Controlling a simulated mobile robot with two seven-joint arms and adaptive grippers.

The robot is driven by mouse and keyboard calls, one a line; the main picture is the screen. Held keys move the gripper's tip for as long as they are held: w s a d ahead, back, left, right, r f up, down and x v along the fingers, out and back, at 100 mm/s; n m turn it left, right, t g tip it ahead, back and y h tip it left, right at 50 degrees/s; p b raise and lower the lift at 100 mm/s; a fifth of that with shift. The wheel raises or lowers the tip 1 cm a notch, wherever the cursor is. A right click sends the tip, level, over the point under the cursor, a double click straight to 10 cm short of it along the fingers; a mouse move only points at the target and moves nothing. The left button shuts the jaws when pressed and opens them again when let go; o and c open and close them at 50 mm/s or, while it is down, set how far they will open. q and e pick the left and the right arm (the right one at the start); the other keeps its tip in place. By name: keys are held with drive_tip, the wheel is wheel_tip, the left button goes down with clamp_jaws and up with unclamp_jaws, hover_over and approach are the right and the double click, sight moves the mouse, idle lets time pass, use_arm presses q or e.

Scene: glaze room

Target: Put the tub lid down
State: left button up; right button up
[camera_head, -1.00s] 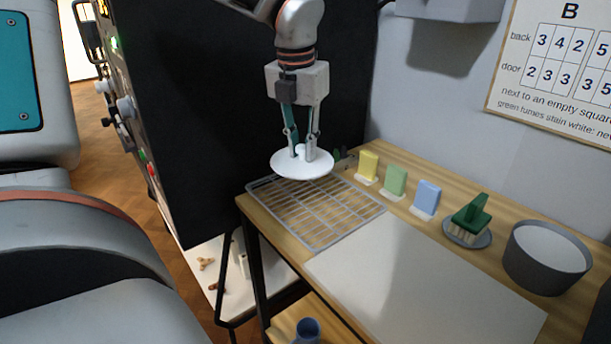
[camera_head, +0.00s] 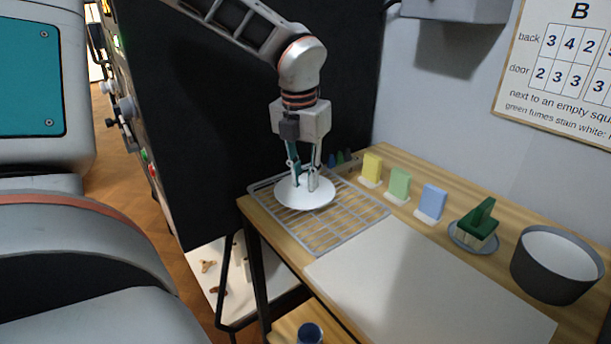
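The tub lid (camera_head: 306,197) is a white round disc with a small knob in its middle. It is level at the wire rack (camera_head: 322,245), over the rack's far left part; I cannot tell whether it touches the wires. My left gripper (camera_head: 304,184) points straight down with its fingers at the knob, closed around it. The fingers hide most of the knob. A grey tub (camera_head: 556,268), white inside, stands at the right end of the table. My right gripper is not in view.
A pale board (camera_head: 425,285) lies in front of the rack. Yellow (camera_head: 371,168), green (camera_head: 398,184) and blue (camera_head: 432,201) blocks line the back, beside a green brush (camera_head: 477,224) on a grey dish. A black cabinet (camera_head: 220,110) stands behind my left gripper.

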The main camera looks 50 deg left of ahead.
sight(302, 181)
use_arm(q)
drive_tip(key=shift+o, duration=1.4)
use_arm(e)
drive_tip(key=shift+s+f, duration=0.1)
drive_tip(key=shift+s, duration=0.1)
use_arm(q)
drive_tip(key=shift+r, duration=0.3)
wheel_tip(302, 181, up, 12)
drive_tip(key=s+p, duration=0.1)
drive_tip(key=shift+s+d+f+p, duration=0.15)
drive_tip(key=shift+d+f+p, duration=0.1)
drive_tip(key=shift+p, duration=0.15)
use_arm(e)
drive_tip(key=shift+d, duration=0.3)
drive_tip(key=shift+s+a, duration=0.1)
use_arm(q)
drive_tip(key=shift+r, duration=0.15)
